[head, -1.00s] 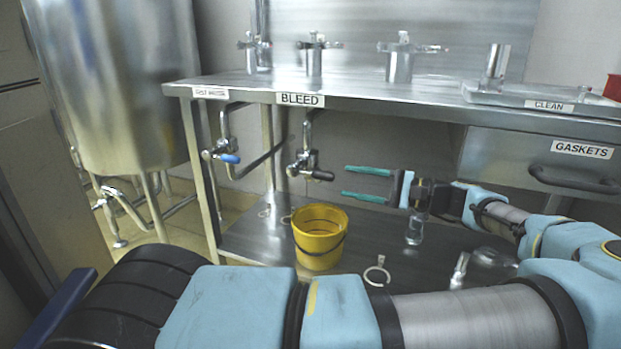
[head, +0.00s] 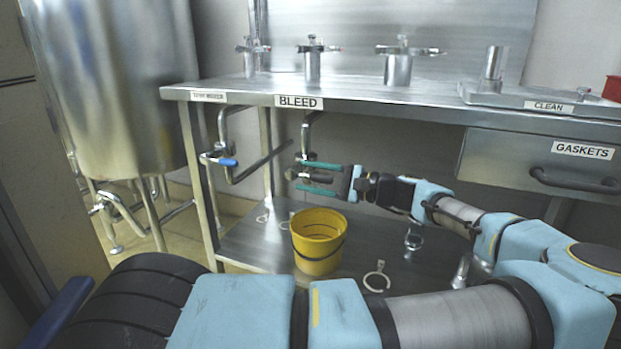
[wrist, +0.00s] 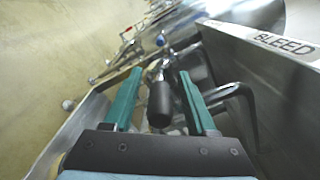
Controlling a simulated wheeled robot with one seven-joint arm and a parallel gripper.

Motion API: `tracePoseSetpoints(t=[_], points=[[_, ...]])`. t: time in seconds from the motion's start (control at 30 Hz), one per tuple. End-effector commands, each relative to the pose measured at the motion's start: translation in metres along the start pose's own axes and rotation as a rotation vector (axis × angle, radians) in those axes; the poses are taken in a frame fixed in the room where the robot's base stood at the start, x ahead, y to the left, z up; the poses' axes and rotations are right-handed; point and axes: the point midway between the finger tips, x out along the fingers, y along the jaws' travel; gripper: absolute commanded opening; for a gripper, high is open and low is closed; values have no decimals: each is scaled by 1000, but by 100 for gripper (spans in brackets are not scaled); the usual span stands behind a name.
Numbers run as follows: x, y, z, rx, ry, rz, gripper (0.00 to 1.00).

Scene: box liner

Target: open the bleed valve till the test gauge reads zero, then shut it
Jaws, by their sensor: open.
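The bleed valve (head: 307,150) hangs on a steel pipe under the bench edge, below the BLEED label (head: 299,102). My gripper (head: 302,177) is open, its two green fingers pointing left at the valve, one above the other. In the wrist view the valve's black handle (wrist: 160,103) lies between the green fingers, with gaps showing on both sides. In the head view the fingers partly hide the handle. I cannot make out a test gauge or any reading in either view.
A second valve with a blue handle (head: 228,162) hangs to the left under a small blurred label. A yellow bucket (head: 318,250) stands on the lower shelf below the bleed valve. The bench top (head: 440,90) is above my gripper, and a GASKETS drawer (head: 530,165) is at right.

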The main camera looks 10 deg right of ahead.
Motion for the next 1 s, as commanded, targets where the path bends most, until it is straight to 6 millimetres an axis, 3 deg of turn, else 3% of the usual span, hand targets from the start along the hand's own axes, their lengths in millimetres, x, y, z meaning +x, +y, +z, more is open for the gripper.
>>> tracePoseSetpoints(t=[0.13, 0.63, 1.0], points=[[0, 0, 0, 0, 0, 0, 56], [0, 0, 0, 0, 0, 0, 0], [0, 0, 0, 0, 0, 0, 0]])
